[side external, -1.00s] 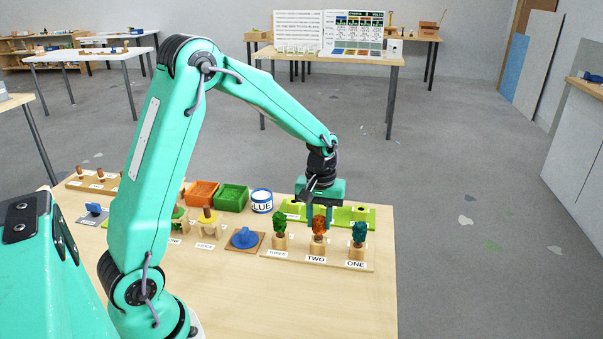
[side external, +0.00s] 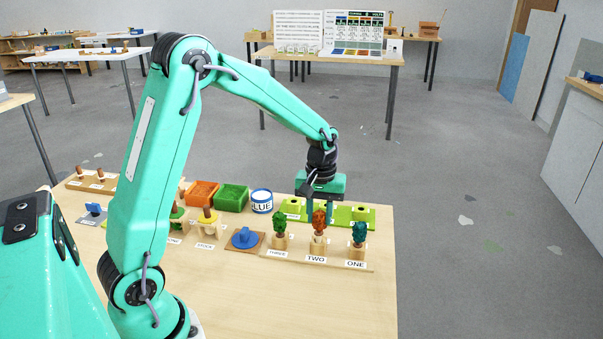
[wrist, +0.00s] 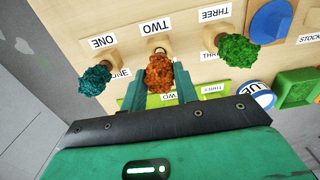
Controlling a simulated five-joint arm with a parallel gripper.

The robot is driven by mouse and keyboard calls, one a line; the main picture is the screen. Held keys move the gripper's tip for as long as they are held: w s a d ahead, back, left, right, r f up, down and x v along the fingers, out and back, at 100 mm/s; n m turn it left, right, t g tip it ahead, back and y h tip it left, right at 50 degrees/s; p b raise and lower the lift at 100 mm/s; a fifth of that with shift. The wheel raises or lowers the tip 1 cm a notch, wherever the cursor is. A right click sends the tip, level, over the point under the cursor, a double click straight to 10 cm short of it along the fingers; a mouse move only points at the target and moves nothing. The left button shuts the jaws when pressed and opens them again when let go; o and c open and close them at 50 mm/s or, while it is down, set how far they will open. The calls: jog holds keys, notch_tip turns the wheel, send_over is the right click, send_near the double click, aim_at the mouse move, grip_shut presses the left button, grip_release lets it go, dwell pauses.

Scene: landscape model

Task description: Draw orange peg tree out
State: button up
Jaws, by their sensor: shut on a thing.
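The orange peg tree (side external: 319,220) stands upright over the wooden holder labelled TWO, in the middle of the front row. It also shows in the wrist view (wrist: 159,73) between my fingers. My gripper (side external: 321,213) points down from behind and is shut on the orange tree. The tree sits slightly raised, with its trunk (side external: 318,238) showing above the holder block (side external: 317,249). I cannot tell whether the peg's lower end is still inside the hole.
A green tree (side external: 279,225) stands in holder THREE to the left and a teal tree (side external: 359,234) in holder ONE to the right. Light-green blocks (side external: 361,213) lie behind. The blue-labelled can (side external: 261,201) and a green bin (side external: 231,198) are farther left.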

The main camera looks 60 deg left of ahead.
jog(key=shift+r, duration=1.4)
jog(key=shift+d+r, duration=0.1)
